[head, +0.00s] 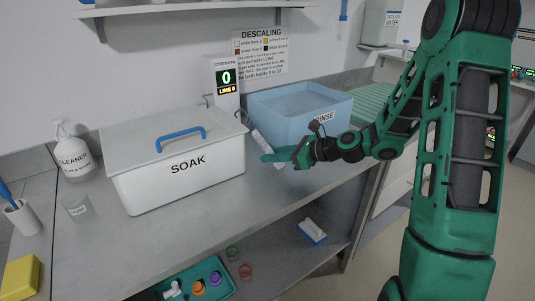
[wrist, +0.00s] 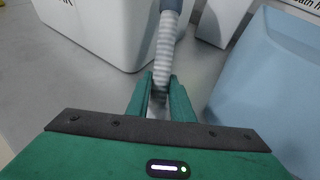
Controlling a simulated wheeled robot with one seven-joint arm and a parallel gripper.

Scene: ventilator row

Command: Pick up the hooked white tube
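A ribbed white tube (head: 266,147) with a grey end piece stands or leans between the white SOAK box and the blue RINSE basin in the head view. In the wrist view the tube (wrist: 165,48) runs down from the top edge to between my fingertips, its grey end piece uppermost. My gripper (head: 282,157) is at the tube's lower part, fingers pointing left in the head view. In the wrist view my gripper (wrist: 161,84) has one finger on each side of the tube, with little or no gap. Whether they press on it is unclear. The tube's lower end is partly hidden.
The SOAK box (head: 190,178) has a lid with a blue handle. The RINSE basin (head: 300,112) is close on the right. A spray bottle (head: 75,155) stands at left. A teal tray (head: 218,287) with small parts sits lower.

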